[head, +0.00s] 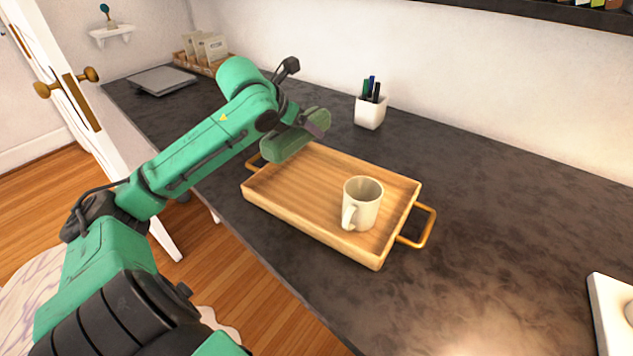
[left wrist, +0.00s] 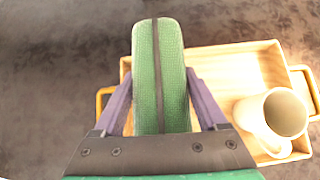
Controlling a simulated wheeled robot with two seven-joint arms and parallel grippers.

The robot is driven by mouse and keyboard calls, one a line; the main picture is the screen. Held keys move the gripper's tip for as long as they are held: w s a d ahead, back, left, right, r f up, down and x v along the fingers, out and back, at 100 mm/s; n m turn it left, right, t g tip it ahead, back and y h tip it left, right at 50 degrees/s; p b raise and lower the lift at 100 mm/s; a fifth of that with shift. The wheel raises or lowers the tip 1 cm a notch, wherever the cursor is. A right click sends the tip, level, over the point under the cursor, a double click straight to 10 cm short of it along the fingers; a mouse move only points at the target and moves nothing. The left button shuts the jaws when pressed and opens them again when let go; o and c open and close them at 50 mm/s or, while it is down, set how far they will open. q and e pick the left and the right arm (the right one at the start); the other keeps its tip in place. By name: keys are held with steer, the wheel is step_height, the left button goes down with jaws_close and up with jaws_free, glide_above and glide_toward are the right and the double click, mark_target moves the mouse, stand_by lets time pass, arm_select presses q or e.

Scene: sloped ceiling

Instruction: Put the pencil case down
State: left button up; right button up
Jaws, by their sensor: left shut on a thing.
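The green pencil case (head: 293,138) with a dark zip is in my left gripper (head: 316,123), over the far left end of the wooden tray. In the left wrist view the purple fingers of my left gripper (left wrist: 160,85) are on both sides of the pencil case (left wrist: 147,70). Its far end reaches past the tray edge over the dark counter. I cannot tell how high it is above the tray. My right gripper is in neither view.
The wooden tray (head: 300,185) has brass handles and holds a cream mug (head: 362,205) at its right end. A white pen cup (head: 370,111) stands behind. A closed laptop (head: 162,80) lies at the far left.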

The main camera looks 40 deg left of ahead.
mark_target(281, 157)
arm_select(q)
steer(key=f, duration=0.7)
steer(key=f+b, duration=0.1)
steer(key=f, duration=0.3)
steer(key=shift+d+f, duration=0.25)
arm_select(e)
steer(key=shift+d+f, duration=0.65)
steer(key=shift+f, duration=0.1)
arm_select(q)
steer(key=shift+f, duration=0.1)
steer(key=o, duration=1.5)
steer(key=shift+c, duration=0.2)
steer(key=p+v, duration=0.1)
steer(key=v, duration=1.1)
steer(key=shift+s, duration=0.1)
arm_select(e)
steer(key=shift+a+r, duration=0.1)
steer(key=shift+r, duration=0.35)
